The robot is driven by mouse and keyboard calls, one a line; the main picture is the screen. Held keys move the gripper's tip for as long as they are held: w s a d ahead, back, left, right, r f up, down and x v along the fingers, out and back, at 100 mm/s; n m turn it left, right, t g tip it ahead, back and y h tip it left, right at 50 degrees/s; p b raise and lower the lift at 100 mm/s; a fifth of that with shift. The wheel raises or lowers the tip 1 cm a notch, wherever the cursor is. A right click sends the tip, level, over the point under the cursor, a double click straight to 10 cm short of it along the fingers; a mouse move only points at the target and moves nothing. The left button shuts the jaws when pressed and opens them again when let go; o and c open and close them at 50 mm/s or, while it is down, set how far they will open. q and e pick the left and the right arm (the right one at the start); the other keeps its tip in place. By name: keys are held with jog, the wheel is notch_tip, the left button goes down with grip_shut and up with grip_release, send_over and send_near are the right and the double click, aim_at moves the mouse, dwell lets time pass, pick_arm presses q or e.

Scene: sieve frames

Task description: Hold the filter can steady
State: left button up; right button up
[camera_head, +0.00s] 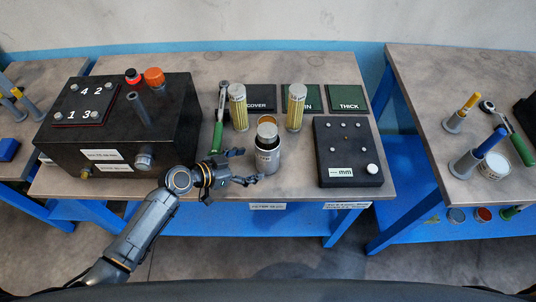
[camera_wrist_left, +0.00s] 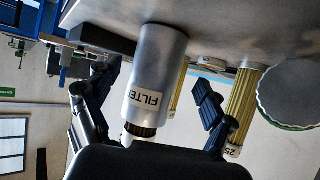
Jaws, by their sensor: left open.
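The filter can (camera_head: 266,163) is a grey metal cylinder standing upright near the table's front edge. A round part with a brownish top (camera_head: 267,131) shows at its mouth. My left gripper (camera_head: 247,167) is open just left of the can, its fingers pointing toward it. In the left wrist view, the can (camera_wrist_left: 158,65) with its "FILTER" label appears between the spread fingers (camera_wrist_left: 155,88), with a visible gap to each side. Whether any finger touches it cannot be told. My right gripper is not in view.
Two yellow pleated filters (camera_head: 238,112) (camera_head: 296,112) stand behind the can, beside a green-handled wrench (camera_head: 218,125). A black box (camera_head: 120,130) stands left; a black "mm" panel (camera_head: 347,152) lies right. Dark mats (camera_head: 262,97) lie at the back.

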aim_at(258, 162)
pick_arm(q)
jog(key=b+x, duration=0.2)
jog(key=x, duration=0.3)
jog(key=shift+f, duration=0.15)
jog(key=shift+w+d+f+b, duration=0.2)
jog(key=shift+w+d+b, duration=0.2)
jog(key=shift+d+b, duration=0.15)
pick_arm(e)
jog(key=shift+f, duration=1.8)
pick_arm(q)
jog(key=c, duration=0.7)
jog(key=c, duration=1)
jog(key=shift+s, duration=0.1)
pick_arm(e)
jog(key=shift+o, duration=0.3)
